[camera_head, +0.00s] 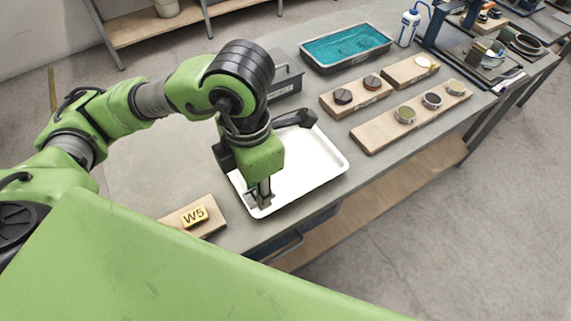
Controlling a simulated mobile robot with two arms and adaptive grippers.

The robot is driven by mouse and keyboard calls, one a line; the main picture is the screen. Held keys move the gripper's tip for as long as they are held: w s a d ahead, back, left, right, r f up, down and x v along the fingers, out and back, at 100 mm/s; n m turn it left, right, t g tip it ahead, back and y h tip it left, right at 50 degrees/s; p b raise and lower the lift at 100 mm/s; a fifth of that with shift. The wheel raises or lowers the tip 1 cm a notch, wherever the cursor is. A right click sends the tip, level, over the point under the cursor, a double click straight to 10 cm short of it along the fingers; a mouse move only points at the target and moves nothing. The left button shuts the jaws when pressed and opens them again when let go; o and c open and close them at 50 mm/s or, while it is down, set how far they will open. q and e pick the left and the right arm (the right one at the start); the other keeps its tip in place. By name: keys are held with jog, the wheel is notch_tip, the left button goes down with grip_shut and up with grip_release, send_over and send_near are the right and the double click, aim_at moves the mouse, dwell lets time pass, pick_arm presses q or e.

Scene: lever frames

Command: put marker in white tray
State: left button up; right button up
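The yellow marker labelled W5 (195,216) sits on a small wooden board at the left front of the table. The white tray (325,167) lies flat on the grey table to the right of it. My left gripper (262,202) points down over the near left part of the tray, to the right of the marker and apart from it. Its fingers are small and dark, and I cannot tell whether they are open or shut. No object shows between them. My arm hides the tray's far left part. My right gripper is not in view.
A dark box (287,82) stands behind my arm. A bin of teal liquid (346,46) is at the back. Wooden boards with round samples (412,115) lie to the right, near a white bottle (408,27). A dark handle-like thing (296,119) is at the tray's far edge.

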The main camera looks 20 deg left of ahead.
pick_arm(q)
jog(key=w+d+f+p, duration=0.2)
jog(key=w+f, duration=0.2)
jog(key=w, duration=0.5)
send_over(293, 180)
jog(key=f, duration=0.5)
jog(key=shift+s+p, duration=0.3)
jog(key=shift+p, duration=0.05)
jog(key=shift+w+f, duration=0.15)
jog(key=f+p, duration=0.2)
jog(key=f, duration=0.1)
jog(key=shift+w, duration=0.2)
jog(key=shift+f, duration=0.25)
jog(key=shift+f, duration=0.1)
